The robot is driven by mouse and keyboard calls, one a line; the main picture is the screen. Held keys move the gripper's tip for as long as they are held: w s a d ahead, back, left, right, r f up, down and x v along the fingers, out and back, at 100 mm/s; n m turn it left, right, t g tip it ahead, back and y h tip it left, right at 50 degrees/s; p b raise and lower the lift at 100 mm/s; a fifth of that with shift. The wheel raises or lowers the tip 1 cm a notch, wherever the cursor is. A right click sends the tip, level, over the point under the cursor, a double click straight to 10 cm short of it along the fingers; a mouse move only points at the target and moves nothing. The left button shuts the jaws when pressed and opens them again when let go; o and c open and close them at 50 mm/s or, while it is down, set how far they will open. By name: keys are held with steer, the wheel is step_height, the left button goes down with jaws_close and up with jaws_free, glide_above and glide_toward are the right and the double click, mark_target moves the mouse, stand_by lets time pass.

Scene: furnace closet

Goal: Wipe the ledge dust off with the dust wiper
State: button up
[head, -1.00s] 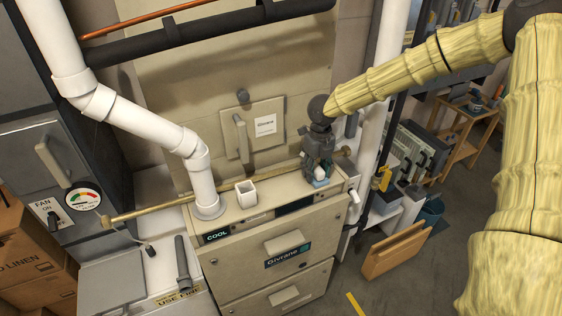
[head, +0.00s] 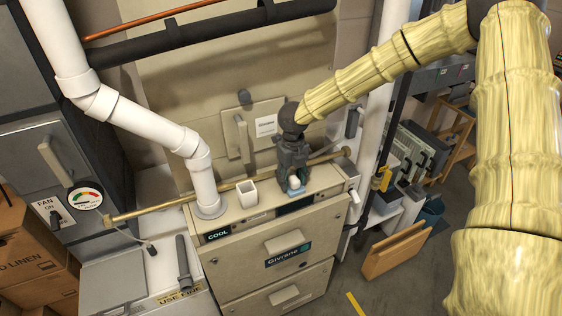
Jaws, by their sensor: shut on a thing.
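The dust wiper (head: 296,190) shows as a small white grip above a pale blue pad, low on the cabinet top. My gripper (head: 294,178) points down and is shut on it; the fingers hide part of the wiper. The ledge (head: 326,179) is the beige top of the Givrane cabinet. The pad appears to rest on the ledge, right of its middle, but I cannot be sure of the contact. I cannot make out any dust at this size.
An open white square cup (head: 246,193) stands on the ledge left of my gripper. A white pipe (head: 202,180) rises from the ledge's left end. A brass rod (head: 155,208) runs along behind the ledge. A wall panel with a handle (head: 240,137) is behind.

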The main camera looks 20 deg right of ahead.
steer(key=shift+s+a, duration=0.1)
steer(key=shift+a, duration=1.45)
steer(key=shift+a+r+p, duration=0.1)
steer(key=shift+r+p, duration=0.3)
steer(key=shift+p, duration=0.2)
step_height(320, 180, up, 2)
steer(key=shift+r+p, duration=0.1)
steer(key=shift+p, duration=0.25)
step_height(320, 180, up, 5)
steer(key=p, duration=0.4)
steer(key=shift+r+p, duration=0.1)
steer(key=shift+p, duration=0.3)
